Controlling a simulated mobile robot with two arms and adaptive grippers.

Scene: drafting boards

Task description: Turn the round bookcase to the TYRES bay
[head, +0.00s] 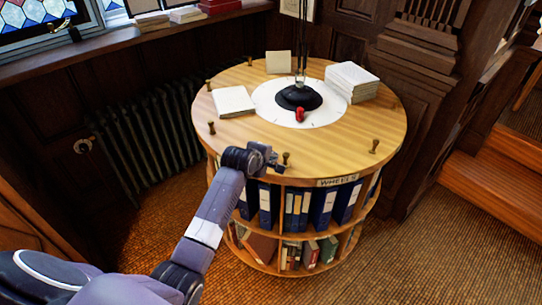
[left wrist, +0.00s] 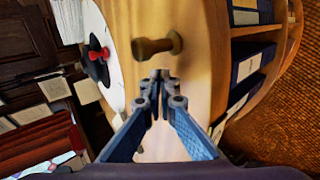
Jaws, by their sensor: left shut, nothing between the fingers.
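The round bookcase (head: 240,92) has a light wooden top with several small dark brass pegs around its rim and binders on the shelves below. A sign reading WHEELS (head: 338,181) sits under the rim at the front right. No TYRES sign is readable. My left gripper (head: 272,157) is shut and empty at the front rim, just left of a peg (head: 286,157). In the left wrist view the closed fingertips (left wrist: 163,77) are close beside that peg (left wrist: 157,46); I cannot tell if they touch. My right gripper is not in view.
A black lamp base (head: 298,97) with a red pointer (head: 300,115) stands on a white disc in the middle of the top. Paper stacks (head: 352,80) lie around it. A radiator (head: 150,135) stands behind left, wooden steps (head: 495,180) at right.

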